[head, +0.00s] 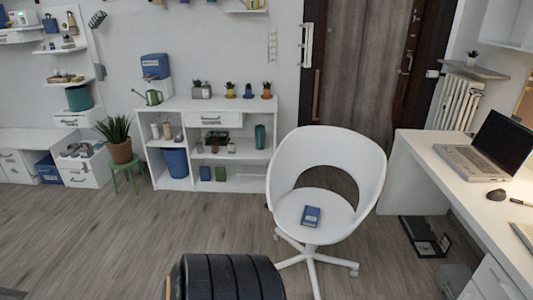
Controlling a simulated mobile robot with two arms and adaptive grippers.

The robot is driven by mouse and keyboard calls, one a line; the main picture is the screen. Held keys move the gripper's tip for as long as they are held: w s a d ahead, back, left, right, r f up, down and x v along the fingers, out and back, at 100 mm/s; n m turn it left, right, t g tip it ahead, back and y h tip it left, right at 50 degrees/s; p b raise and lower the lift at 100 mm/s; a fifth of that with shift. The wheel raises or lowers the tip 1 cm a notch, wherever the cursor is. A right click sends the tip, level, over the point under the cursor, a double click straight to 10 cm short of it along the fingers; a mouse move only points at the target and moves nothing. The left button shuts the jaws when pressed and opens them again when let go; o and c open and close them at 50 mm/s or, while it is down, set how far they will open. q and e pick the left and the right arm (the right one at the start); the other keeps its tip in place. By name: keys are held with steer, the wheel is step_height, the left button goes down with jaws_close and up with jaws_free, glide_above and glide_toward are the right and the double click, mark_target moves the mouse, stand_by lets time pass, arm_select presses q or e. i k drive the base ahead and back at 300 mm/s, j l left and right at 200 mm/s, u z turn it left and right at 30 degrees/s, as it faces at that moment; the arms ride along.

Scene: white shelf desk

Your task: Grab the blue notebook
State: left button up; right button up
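A small blue notebook (311,216) lies flat on the seat of a white swivel chair (350,160), in the middle right of the head view. Its cover faces up and nothing hides it. Neither of my grippers can be made out in the head view. A dark ribbed part at the bottom centre seems to be mine and stands in front of the chair, lower left of the notebook.
A white desk (440,165) with a laptop (487,150) and mouse (496,195) stands at the right. A low white shelf (235,178) with pots and bins stands at the back. A plant (118,140) sits on a green stool. Wooden floor (110,240) is clear at the left.

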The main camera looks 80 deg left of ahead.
mark_target(311, 215)
steer(key=u, duration=2)
steer(key=i, duration=0.15)
